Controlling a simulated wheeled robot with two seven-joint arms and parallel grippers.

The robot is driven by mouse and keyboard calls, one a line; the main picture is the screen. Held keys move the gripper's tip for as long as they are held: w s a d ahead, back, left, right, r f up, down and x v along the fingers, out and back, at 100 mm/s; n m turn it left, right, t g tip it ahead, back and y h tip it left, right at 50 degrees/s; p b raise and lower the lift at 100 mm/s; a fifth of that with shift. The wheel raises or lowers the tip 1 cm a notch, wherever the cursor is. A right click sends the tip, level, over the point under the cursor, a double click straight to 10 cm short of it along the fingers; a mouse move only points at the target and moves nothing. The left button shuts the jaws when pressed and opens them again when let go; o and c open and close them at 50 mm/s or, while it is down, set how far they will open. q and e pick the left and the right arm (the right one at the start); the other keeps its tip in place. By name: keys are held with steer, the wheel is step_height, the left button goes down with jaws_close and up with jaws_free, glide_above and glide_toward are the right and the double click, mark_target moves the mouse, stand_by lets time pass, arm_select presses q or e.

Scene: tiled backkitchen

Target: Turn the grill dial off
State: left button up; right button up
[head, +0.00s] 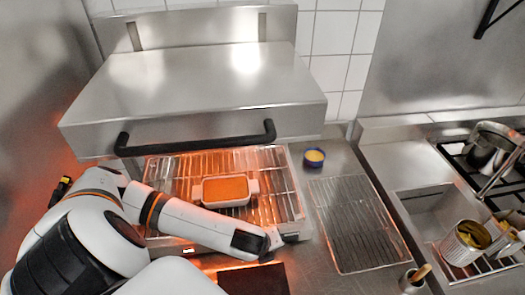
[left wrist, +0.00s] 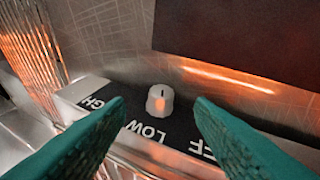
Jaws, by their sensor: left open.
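The grill dial (left wrist: 160,100) is a small pale knob on a dark panel with white lettering in the left wrist view. The letters "GH", "LOW" and "FF" show around it, partly cut off by the fingers. A short dark mark is on top of the knob. My left gripper (left wrist: 161,112) is open, its green fingers spread on either side of the dial with gaps to it. In the head view my left gripper (head: 287,238) is at the front right corner of the lit grill (head: 192,88); the dial is hidden there. My right gripper is not in view.
A white dish (head: 228,203) of orange food sits on the glowing grill rack (head: 275,165). A black handle (head: 198,138) crosses the hood above it. A small blue bowl (head: 314,158) and an empty wire rack (head: 353,228) are to the right, then a sink (head: 428,205).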

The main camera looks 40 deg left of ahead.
arm_select(q)
steer(key=v, duration=0.7)
steer(key=shift+r, duration=0.25)
